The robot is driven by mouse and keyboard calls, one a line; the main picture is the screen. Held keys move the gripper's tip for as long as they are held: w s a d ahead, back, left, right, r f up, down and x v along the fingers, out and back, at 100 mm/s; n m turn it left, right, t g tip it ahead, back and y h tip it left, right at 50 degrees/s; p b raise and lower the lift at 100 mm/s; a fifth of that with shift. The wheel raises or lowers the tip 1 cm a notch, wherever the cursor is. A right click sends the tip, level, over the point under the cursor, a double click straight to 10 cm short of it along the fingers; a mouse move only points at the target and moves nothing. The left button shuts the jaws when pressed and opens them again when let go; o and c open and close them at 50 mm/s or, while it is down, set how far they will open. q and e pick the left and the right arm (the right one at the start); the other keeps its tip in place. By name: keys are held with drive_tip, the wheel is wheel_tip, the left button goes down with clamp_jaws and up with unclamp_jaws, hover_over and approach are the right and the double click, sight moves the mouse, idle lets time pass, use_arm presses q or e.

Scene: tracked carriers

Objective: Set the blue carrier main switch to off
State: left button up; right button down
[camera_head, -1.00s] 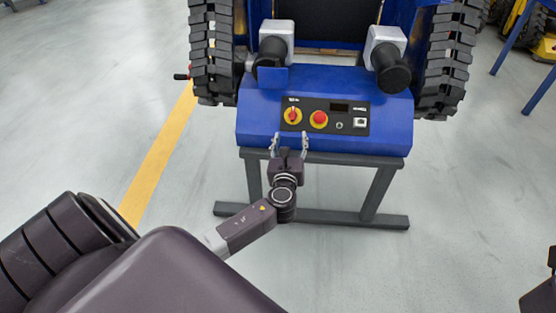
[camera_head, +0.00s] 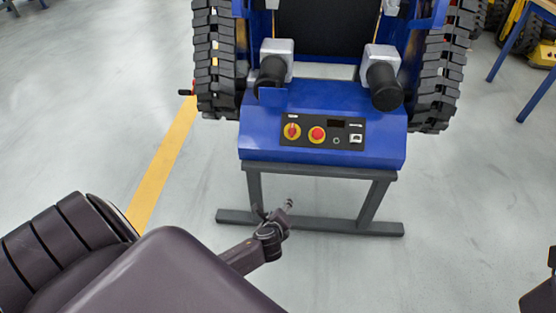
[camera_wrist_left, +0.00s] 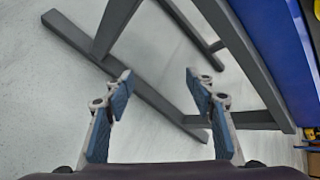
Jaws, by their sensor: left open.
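The blue carrier (camera_head: 225,148) stands in the middle of the head view with its sloped control panel (camera_head: 345,144) facing me. My left gripper (camera_head: 274,208) is open and empty, below and in front of the panel, clear of the switch. In the left wrist view its open fingers (camera_wrist_left: 159,76) have only floor and stand between them. My right gripper is not seen.
The carrier rests on a grey stand (camera_head: 310,173) with a floor bar. Two black-ended grips (camera_head: 384,88) project above the panel, and black tracks (camera_head: 213,60) flank it. The floor in front is free. A blue-legged table (camera_head: 508,45) stands at the right.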

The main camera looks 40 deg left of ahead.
use_arm(q)
drive_tip(key=shift+s+d+f+n+g, duration=0.15)
drive_tip(key=shift+s+d+f+n, duration=0.15)
drive_tip(key=shift+s+f, duration=0.2)
drive_tip(key=shift+s+d+f+n+g, duration=0.15)
drive_tip(key=shift+s+f+n, duration=0.2)
drive_tip(key=shift+s, duration=0.2)
